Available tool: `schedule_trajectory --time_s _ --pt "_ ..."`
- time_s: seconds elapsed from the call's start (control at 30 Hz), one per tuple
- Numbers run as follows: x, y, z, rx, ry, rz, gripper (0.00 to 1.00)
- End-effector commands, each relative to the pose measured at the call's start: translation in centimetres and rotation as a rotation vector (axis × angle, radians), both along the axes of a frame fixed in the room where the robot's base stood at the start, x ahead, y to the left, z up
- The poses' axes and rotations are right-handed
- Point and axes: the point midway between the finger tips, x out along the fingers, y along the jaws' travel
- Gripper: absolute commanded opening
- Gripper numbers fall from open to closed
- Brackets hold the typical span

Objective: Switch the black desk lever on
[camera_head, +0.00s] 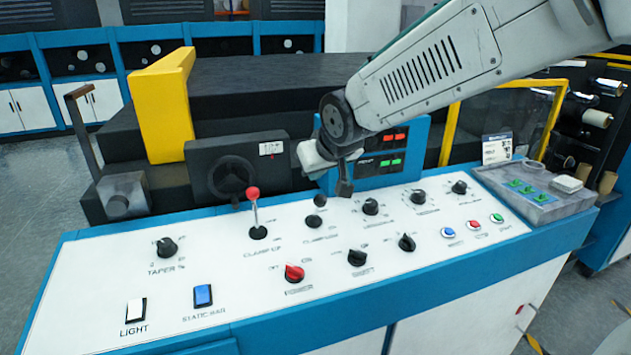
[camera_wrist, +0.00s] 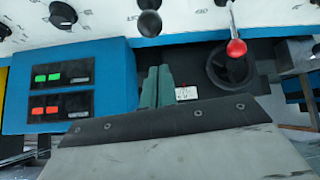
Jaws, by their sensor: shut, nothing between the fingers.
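The black desk lever (camera_head: 319,202) has a round black knob and stands on the white desk panel, just right of the red-knobbed lever (camera_head: 253,195). My gripper (camera_head: 345,188) is shut and empty, pointing down a little to the right of the black knob in the head view. In the wrist view the shut fingers (camera_wrist: 156,85) lie below the black knob (camera_wrist: 149,23) in the picture, with a gap between them. The red knob (camera_wrist: 236,48) shows to the right there. The black lever's stem is mostly hidden under its knob.
A blue display box (camera_head: 385,150) with red and green readouts stands behind my gripper. Black dials such as this one (camera_head: 371,206) and a red dial (camera_head: 294,272) are close by. A black handwheel (camera_head: 231,176) is behind the red lever. A grey tray (camera_head: 535,190) sits at right.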

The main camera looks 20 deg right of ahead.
Motion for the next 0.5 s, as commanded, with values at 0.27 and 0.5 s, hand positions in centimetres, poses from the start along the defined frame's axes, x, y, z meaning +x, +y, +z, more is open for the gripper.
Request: schedule_trajectory --time_s 0.27,0.5 --pt "-4.6 0.0 3.1 0.003 -0.009 0.009 0.00" --pt "-6.3 -0.3 4.0 0.001 -0.007 0.008 0.00"
